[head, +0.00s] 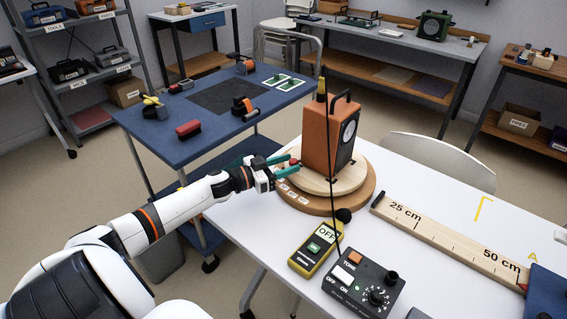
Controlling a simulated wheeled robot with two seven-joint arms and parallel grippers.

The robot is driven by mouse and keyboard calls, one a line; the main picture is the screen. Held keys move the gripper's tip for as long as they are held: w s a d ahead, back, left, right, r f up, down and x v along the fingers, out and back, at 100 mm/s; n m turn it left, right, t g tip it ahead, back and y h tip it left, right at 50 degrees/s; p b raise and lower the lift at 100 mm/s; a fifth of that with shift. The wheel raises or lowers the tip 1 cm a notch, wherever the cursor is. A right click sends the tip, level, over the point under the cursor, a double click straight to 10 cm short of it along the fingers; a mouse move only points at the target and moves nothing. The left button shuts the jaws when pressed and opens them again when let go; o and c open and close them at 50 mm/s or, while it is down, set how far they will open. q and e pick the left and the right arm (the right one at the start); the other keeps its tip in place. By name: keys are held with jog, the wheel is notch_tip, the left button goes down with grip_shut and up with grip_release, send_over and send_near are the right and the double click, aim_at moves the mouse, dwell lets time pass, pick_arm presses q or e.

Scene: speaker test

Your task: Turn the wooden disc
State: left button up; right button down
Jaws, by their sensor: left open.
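The wooden disc (340,184) is a round light-wood turntable on a darker round base (308,205) with small labels along its front left rim. An orange speaker box (318,140) with a black handle and a round pale face stands upright on the disc. My left arm reaches in from the left, and its gripper (284,167) is open at the disc's left edge, beside the speaker. Its fingers are green, with a red spot near one tip. I cannot tell whether they touch the disc. My right gripper is not in view.
On the white table (410,255) are a yellow meter (316,248), a black tone box (362,283) with knobs, a thin upright rod and a wooden ruler (450,240) at right. A blue cart (225,125) with tools stands behind my left arm. A chair back (437,155) is beyond the table.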

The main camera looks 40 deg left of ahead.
pick_arm(q)
jog(key=p+v, duration=0.1)
jog(key=v, duration=1.1)
dwell(0.4)
